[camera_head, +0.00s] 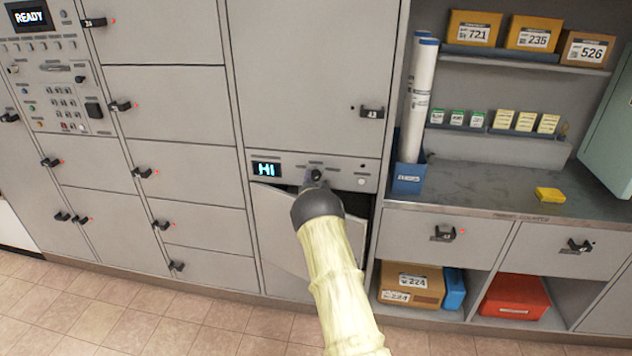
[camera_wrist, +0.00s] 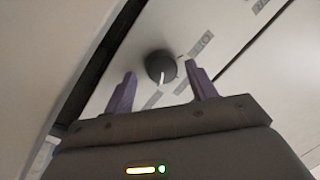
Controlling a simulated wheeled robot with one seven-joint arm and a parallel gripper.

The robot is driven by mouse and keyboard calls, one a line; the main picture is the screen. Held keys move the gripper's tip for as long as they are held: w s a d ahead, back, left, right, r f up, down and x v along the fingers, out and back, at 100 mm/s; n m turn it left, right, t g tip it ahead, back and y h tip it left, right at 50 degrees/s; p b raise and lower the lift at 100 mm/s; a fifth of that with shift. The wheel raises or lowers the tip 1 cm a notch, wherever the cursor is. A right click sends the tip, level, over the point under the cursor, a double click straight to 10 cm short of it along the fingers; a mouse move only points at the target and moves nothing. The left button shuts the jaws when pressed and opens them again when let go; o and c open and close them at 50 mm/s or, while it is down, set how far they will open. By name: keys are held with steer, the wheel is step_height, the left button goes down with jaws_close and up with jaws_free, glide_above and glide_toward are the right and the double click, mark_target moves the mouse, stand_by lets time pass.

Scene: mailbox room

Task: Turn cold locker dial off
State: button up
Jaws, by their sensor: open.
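The cold locker dial (camera_wrist: 160,66) is a round dark knob with a white pointer line, on the pale control strip. In the wrist view it shows beyond and between the two purple fingertips of my gripper (camera_wrist: 163,78), which is open and holds nothing. The pointer aims toward the lower part of that view. In the head view the dial area (camera_head: 316,176) is partly covered by my dark wrist, and my fingers are hidden there. A display (camera_head: 267,169) left of the dial reads "HI".
Below the control strip, the locker door (camera_head: 282,225) stands ajar, with a dark gap. A round white button (camera_head: 361,182) is right of the dial. A blue holder (camera_head: 408,179) with white tubes stands on the grey counter (camera_head: 475,185) at the right.

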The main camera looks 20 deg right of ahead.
steer(key=shift+d, duration=0.2)
steer(key=shift+w+a, duration=0.15)
steer(key=shift+a, duration=0.2)
steer(key=shift+r, duration=0.1)
steer(key=c, duration=1)
steer(key=shift+d, duration=0.1)
